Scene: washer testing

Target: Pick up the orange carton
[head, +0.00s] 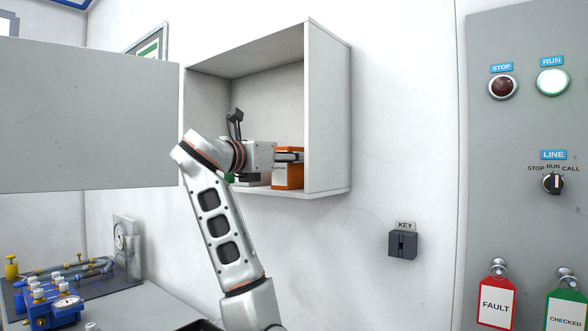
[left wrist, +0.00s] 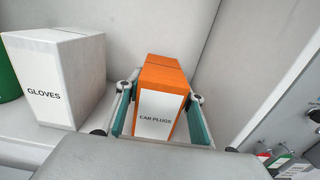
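The orange carton (head: 288,178) stands in the open wall cabinet, near its right side wall. In the left wrist view the carton (left wrist: 164,72) has a white label reading "EAR PLUGS". My left gripper (head: 287,155) reaches into the cabinet at the carton's upper part. In the wrist view its fingers (left wrist: 163,90) lie one on each side of the carton, with the tips very close to its sides. I cannot tell whether they press on it. The carton appears to rest on the cabinet floor. My right gripper is in neither view.
A white "GLOVES" box (left wrist: 55,80) stands left of the carton, with a green object (left wrist: 8,75) beyond it. The cabinet's side wall (head: 327,110) is close on the right. A large grey panel (head: 85,115) extends left of the cabinet. A black key box (head: 402,245) is below right.

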